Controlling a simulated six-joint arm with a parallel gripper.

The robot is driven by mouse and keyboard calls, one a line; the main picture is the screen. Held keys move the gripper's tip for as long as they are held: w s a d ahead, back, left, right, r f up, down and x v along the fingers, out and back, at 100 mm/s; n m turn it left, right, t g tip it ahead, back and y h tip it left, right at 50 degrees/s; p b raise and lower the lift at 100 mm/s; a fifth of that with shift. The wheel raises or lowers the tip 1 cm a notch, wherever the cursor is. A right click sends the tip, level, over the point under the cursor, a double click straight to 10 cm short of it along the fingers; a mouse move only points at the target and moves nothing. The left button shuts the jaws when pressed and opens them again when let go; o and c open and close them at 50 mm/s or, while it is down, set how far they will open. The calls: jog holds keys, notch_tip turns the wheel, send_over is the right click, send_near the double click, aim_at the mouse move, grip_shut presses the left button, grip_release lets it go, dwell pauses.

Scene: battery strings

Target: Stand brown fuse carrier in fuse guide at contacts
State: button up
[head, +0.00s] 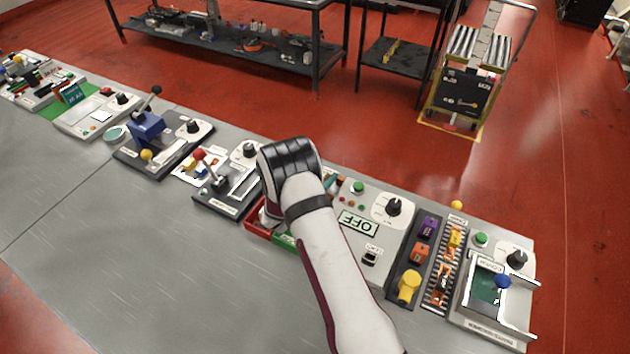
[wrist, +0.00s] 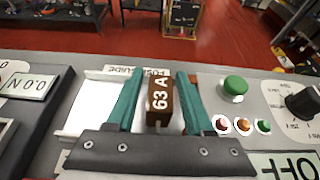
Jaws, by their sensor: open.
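The brown fuse carrier (wrist: 160,97), marked 63 A, stands upright between my gripper's fingers in the wrist view. My gripper (wrist: 157,76) is open, with one teal finger on each side of the carrier. A gap shows at the left finger; the right finger is close to the carrier, and I cannot tell whether it touches. A label reading FUSE GUIDE (wrist: 122,70) is just behind, partly covered by the fingers and carrier. The carrier's foot and the contacts are hidden by my gripper. In the head view my arm hides most of this spot.
A green button (wrist: 234,87) and several small lamps are right of the fingers. A dark knob (wrist: 304,101) is farther right. In the head view, a red bin (head: 257,231) lies left of my arm, and an OFF display (head: 358,224) lies right. Bare grey table (head: 130,250) is at left.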

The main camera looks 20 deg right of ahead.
jog(key=v, duration=1.5)
jog(key=shift+s+a+r, duration=0.1)
jog(key=shift+r, duration=0.05)
